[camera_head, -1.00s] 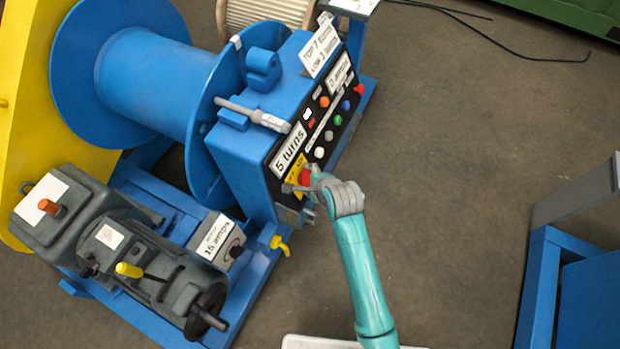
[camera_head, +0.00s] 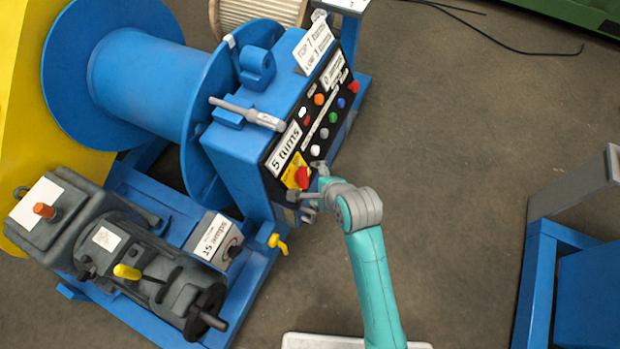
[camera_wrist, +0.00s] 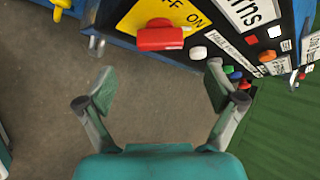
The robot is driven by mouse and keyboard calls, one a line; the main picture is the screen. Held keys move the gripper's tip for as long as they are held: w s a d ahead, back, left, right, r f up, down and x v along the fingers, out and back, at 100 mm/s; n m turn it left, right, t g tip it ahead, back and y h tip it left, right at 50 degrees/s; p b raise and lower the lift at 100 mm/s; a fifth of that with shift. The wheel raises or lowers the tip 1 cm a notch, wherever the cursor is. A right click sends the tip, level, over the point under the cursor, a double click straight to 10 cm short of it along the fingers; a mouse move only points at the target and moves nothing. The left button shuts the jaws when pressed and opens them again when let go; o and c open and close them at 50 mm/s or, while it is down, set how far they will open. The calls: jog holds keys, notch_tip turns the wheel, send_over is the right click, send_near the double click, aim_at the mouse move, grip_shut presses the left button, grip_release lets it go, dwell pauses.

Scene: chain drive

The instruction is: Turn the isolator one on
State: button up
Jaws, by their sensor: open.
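The isolator is a red rotary handle (camera_head: 302,178) on a yellow plate (camera_head: 291,170) at the lower end of the blue machine's black control panel. In the wrist view the red handle (camera_wrist: 160,37) lies sideways across the yellow plate (camera_wrist: 150,14), which shows "ON" and part of "OFF". My gripper (camera_head: 308,202) is by the panel's lower end, just below the handle in the head view. In the wrist view my gripper (camera_wrist: 158,82) is open and empty, with its fingers spread below the handle. I see no contact with the handle.
Several coloured buttons (camera_head: 333,117) line the panel beyond the handle. A yellow valve lever (camera_head: 278,243) sticks out below the panel. A grey motor (camera_head: 140,260) stands at lower left. Bare floor (camera_head: 450,150) lies to the right, before a blue frame (camera_head: 540,260).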

jog(key=v, duration=0.3)
jog(key=shift+s+d+r, duration=0.1)
jog(key=shift+s+r, duration=0.1)
dwell(0.4)
jog(key=s+d+f+n+t+h, duration=0.1)
jog(key=s+d+f+n+t, duration=0.15)
jog(key=s+d, duration=0.45)
jog(key=s+d+f+n+t+h, duration=0.1)
jog(key=s+d+f+n+t, duration=0.1)
jog(key=s+d+n, duration=0.35)
jog(key=s+d+r+n+t+h, duration=0.1)
jog(key=s+d+r+n, duration=0.2)
jog(key=s+r, duration=0.3)
jog(key=s+d+r+n+t+h, duration=0.1)
jog(key=s+r, duration=0.5)
jog(key=s, duration=0.8)
jog(key=d+n+t, duration=0.1)
jog(key=d+n, duration=0.1)
jog(key=n, duration=0.1)
jog(key=shift+s+d+n+h, duration=0.25)
jog(key=shift+n+h, duration=0.15)
